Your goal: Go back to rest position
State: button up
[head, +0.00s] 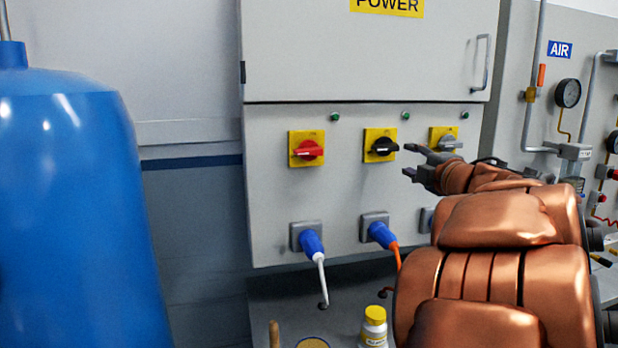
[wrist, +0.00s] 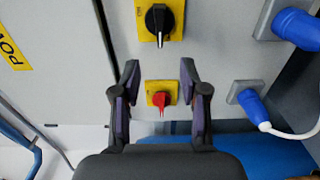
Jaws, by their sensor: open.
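My gripper (head: 416,164) is at the front of the grey power cabinet (head: 274,205) in the head view, just right of the black rotary switch (head: 381,147). My copper-coloured arm reaches in from the right. In the wrist view my gripper (wrist: 161,95) is open and empty, its two dark fingers apart. The red switch (wrist: 161,99) on its yellow plate shows between the fingers, and the black switch (wrist: 158,20) is above it. The red switch (head: 308,150) is at the left in the head view. I cannot tell whether the fingers touch anything.
A large blue tank (head: 80,200) stands at the left. Two blue plugs (head: 312,244) (head: 382,235) sit in sockets below the switches. A yellow-capped bottle (head: 374,328) stands below on the ledge. An air panel with a gauge (head: 568,93) is at the right.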

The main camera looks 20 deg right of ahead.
jog(key=s+d+f+m+g+h+p, duration=0.25)
jog(key=s+f+m+g+h, duration=0.35)
jog(key=m, duration=0.6)
jog(key=s+a+f+m+g+y, duration=0.1)
jog(key=s+a+f+m+g, duration=0.25)
jog(key=f, duration=0.35)
jog(key=s+a+f+m+g+y, duration=0.1)
jog(key=s+a+f+m+g, duration=0.1)
jog(key=s+a+f, duration=0.45)
jog(key=s+a+f+g+y, duration=0.2)
jog(key=s+a+f+g, duration=0.2)
jog(key=s+a, duration=0.5)
jog(key=s+a+f+g+y+p, duration=0.1)
jog(key=s+a+f+g+y, duration=0.2)
jog(key=s+a+f, duration=0.5)
jog(key=s+a+g, duration=0.1)
jog(key=s, duration=0.1)
jog(key=shift+s+a+y, duration=0.3)
jog(key=shift+s, duration=0.05)
jog(key=shift+s, duration=0.1)
